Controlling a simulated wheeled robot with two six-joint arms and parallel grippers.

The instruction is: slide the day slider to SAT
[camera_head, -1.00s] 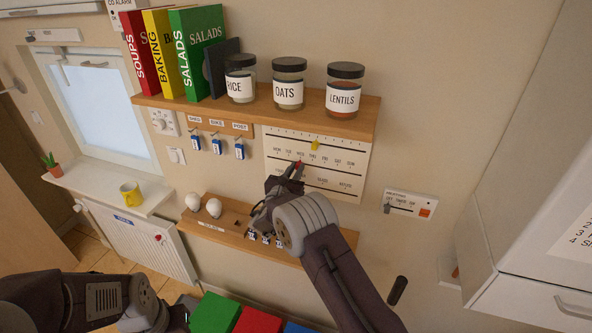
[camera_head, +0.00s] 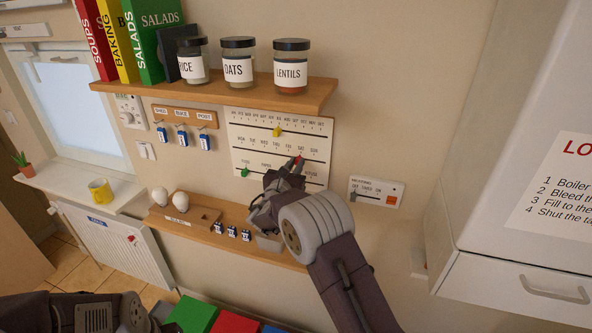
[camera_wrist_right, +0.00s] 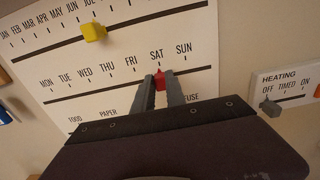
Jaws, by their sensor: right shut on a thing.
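The white calendar board (camera_head: 246,137) hangs on the wall under the shelf, with month, day and waste rows. The red day slider (camera_wrist_right: 161,80) sits on the day track directly below the SAT label in the right wrist view; its tip also shows in the head view (camera_head: 299,160). My right gripper (camera_wrist_right: 161,88) is shut on the red slider, one finger on each side. It also shows in the head view (camera_head: 291,166). The yellow slider (camera_wrist_right: 93,33) is on the month track. The green slider (camera_head: 245,172) is on the lowest track. My left gripper is not in view.
A shelf (camera_head: 215,95) with jars and books is above the board. A lower shelf (camera_head: 205,232) with bulbs and small blue-and-white items lies below. The heating panel (camera_head: 376,192) is right of the board. A white cabinet (camera_head: 500,150) stands further right.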

